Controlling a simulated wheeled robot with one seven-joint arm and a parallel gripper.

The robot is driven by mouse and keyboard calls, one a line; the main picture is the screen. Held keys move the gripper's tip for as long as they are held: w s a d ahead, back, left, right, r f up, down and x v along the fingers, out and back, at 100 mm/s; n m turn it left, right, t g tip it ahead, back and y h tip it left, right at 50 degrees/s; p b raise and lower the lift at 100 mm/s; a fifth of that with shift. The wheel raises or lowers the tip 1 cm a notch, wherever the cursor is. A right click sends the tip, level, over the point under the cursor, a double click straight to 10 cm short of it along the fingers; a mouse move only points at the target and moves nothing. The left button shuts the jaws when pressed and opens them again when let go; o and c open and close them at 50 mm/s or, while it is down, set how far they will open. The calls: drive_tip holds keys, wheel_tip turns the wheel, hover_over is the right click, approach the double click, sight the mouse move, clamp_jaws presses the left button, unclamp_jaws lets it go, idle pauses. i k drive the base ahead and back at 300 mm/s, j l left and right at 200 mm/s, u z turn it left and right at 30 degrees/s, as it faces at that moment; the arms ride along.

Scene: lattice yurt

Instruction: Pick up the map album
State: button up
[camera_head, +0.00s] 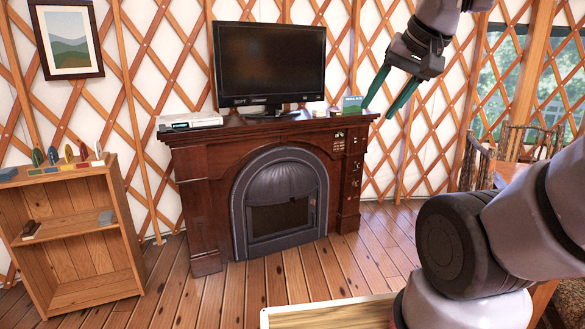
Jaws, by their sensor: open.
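A small upright green book with a landscape-like cover (352,104) stands at the right end of the dark wooden mantel (240,130). It may be the map album; its lettering is too small to read. My gripper (378,112) hangs from the upper right with its two dark green fingers pointing down and left. It is open with nothing between the fingers. The left fingertip appears just right of the green book in the picture. How far apart they are in depth I cannot tell.
A television (268,62) stands on the mantel, with a white flat box (190,121) on its left and small items on its right. A low wooden shelf (75,240) holds small objects at left. Chairs (478,163) stand at right. The floor before the fireplace is clear.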

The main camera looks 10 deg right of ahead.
sight(349, 104)
drive_tip(key=i+l+z, duration=0.4)
drive_tip(key=i, duration=0.4)
drive_tip(key=i+z, duration=0.45)
drive_tip(key=i, duration=1.4)
drive_tip(key=i+l+u, duration=0.1)
drive_tip(key=i, duration=0.95)
drive_tip(key=i+u, duration=0.15)
drive_tip(key=i, duration=0.25)
drive_tip(key=i+l+u, duration=0.2)
drive_tip(key=i, duration=0.2)
drive_tip(key=i+l+u, duration=0.15)
drive_tip(key=i, duration=0.2)
